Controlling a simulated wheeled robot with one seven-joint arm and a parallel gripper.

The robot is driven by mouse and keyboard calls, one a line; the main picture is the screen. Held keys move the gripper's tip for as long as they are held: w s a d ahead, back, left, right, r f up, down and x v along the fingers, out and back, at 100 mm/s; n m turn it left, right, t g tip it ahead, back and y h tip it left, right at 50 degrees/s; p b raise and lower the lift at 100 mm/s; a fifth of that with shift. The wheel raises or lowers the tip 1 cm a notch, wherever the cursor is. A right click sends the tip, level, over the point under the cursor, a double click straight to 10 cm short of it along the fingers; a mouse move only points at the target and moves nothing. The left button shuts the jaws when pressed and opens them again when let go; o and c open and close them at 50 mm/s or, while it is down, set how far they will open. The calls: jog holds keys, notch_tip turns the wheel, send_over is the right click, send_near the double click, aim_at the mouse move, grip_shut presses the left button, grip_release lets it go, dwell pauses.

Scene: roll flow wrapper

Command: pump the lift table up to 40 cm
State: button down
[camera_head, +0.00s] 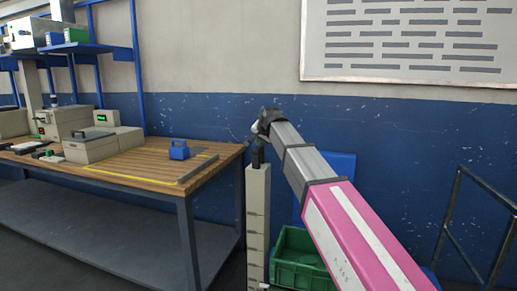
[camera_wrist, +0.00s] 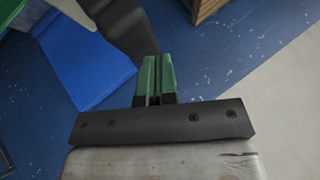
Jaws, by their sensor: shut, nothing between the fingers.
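My gripper (camera_head: 257,157) is at the end of my raised arm, in front of the blue wall in the head view. It looks small and dark there, close above the top of a narrow beige post, and I cannot tell whether it touches it. In the wrist view its green fingers (camera_wrist: 153,72) are together with nothing between them. I cannot clearly make out the lift table or its pump pedal. A dark tubular frame (camera_head: 452,205) stands at the right edge of the head view, and I cannot tell whether it belongs to the lift table.
A wooden workbench (camera_head: 150,165) with boxes and a blue block (camera_head: 179,150) stands at left. The beige post (camera_head: 257,220) is beside its right end. A green crate (camera_head: 300,262) is on the floor behind my arm. A blue panel (camera_head: 341,165) is against the wall.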

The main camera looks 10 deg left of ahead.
aim_at(261, 147)
jog(key=shift+f, duration=2.15)
dwell(2.0)
dwell(0.3)
jog(key=shift+r, duration=2.75)
jog(key=shift+r, duration=0.1)
jog(key=shift+r, duration=2.4)
jog(key=shift+f, duration=0.1)
